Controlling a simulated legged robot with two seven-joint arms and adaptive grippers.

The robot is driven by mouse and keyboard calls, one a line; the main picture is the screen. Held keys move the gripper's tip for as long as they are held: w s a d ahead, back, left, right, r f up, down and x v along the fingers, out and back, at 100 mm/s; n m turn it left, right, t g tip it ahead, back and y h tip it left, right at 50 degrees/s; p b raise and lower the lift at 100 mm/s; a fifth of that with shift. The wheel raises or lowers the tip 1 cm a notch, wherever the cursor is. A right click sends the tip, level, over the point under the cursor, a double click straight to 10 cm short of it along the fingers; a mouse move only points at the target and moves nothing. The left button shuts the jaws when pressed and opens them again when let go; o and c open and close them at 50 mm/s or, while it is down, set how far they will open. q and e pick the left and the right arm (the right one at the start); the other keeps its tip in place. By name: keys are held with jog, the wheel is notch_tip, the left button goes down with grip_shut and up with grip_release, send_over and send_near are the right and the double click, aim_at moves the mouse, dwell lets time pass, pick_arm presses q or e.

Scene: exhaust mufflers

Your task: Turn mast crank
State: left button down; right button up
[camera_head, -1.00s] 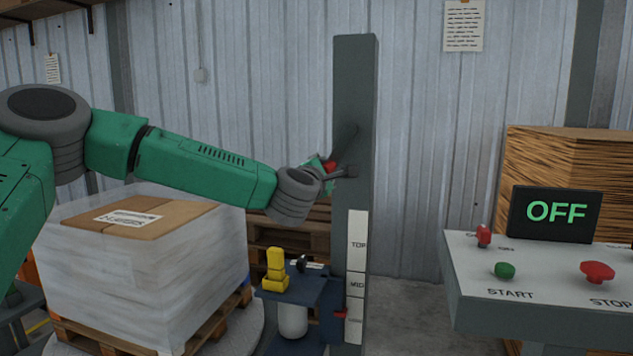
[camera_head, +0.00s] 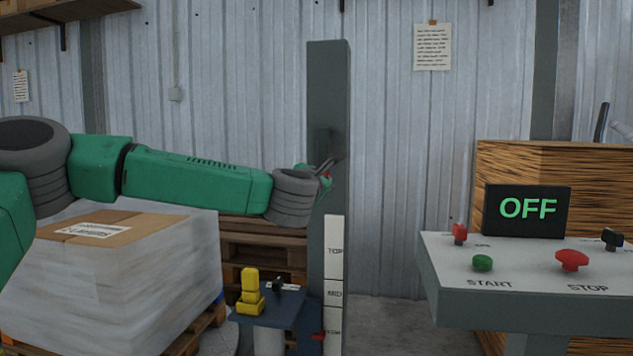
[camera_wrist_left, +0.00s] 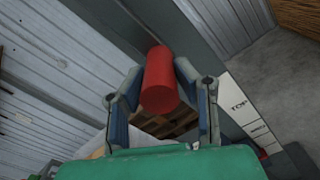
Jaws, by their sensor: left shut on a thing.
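The grey mast (camera_head: 328,120) stands upright in the middle of the head view, with a white TOP/MID scale (camera_head: 334,270) low on its face. My left gripper (camera_head: 326,174) is at the mast's front at upper-middle height. In the left wrist view my left gripper (camera_wrist_left: 160,95) has its two fingers on either side of the red crank handle (camera_wrist_left: 158,80) and is shut on it. The crank arm is mostly hidden by the gripper in the head view. A red pointer (camera_head: 318,336) sits at the scale's lower part. My right gripper is not in view.
A control panel (camera_head: 520,262) with START and STOP buttons and a display reading OFF (camera_head: 528,209) stands at the right. A wrapped pallet load (camera_head: 120,270) is at the left. A blue carriage (camera_head: 275,308) with a yellow part (camera_head: 250,291) is beside the mast's foot.

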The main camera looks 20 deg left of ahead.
pick_arm(q)
jog(key=shift+f, duration=0.3)
jog(key=c, duration=1.3)
grip_release()
jog(key=shift+o, duration=0.2)
jog(key=shift+w, duration=0.15)
jog(key=shift+r, duration=0.1)
jog(key=shift+s+d+r, duration=0.1)
jog(key=shift+s, duration=0.25)
jog(key=v, duration=1.1)
jog(key=shift+f, duration=0.25)
jog(key=shift+s, duration=0.1)
